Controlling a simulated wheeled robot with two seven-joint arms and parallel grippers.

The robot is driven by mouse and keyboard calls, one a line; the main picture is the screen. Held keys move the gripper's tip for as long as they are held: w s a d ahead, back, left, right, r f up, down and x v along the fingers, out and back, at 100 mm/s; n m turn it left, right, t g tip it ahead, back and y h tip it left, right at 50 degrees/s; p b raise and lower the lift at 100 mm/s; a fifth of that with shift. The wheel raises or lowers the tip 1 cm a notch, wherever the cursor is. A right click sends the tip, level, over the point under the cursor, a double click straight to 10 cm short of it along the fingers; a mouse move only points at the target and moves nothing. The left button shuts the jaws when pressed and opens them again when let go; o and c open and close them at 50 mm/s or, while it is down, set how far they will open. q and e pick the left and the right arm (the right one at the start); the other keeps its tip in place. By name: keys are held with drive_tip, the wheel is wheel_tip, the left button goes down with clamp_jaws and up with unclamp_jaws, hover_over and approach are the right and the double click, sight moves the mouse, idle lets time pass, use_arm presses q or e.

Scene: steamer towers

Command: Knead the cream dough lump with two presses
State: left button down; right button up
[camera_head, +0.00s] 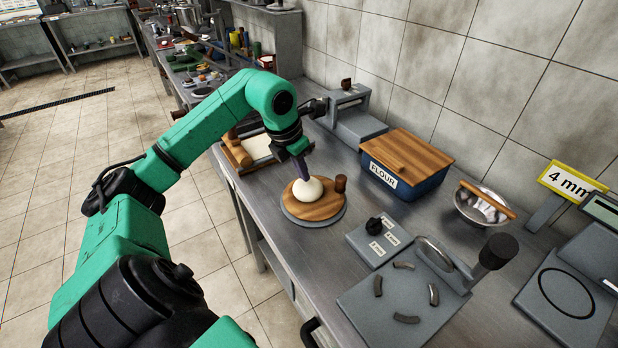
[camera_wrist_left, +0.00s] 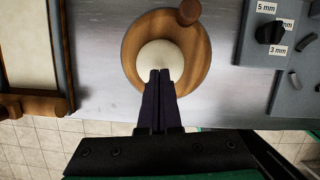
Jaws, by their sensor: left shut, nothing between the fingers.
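The cream dough lump (camera_head: 307,189) sits on a round wooden board (camera_head: 324,209) on the steel counter. It also shows in the left wrist view (camera_wrist_left: 158,54) as a pale round shape. My left gripper (camera_head: 303,176) is shut and empty, pointing down with its dark fingertips at the top of the dough. In the left wrist view the closed fingers (camera_wrist_left: 160,72) overlap the near part of the dough. I cannot tell for sure whether they touch it. My right gripper is not in view.
A brown peg (camera_head: 340,183) stands on the board's edge. A blue flour bin (camera_head: 408,178) with a wooden lid stands behind. A grey dial box (camera_head: 379,240) and a grey plate (camera_head: 405,300) with curved pieces lie to the right. A framed tray (camera_head: 255,148) is at left.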

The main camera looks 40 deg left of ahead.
use_arm(q)
wheel_tip(320, 180, up, 5)
drive_tip(key=p, duration=0.4)
drive_tip(key=shift+r+p, duration=0.1)
drive_tip(key=shift+p, duration=0.2)
wheel_tip(320, 180, up, 6)
hover_over(302, 184)
drive_tip(key=s, duration=0.2)
drive_tip(key=p+v, duration=0.2)
drive_tip(key=v, duration=0.6)
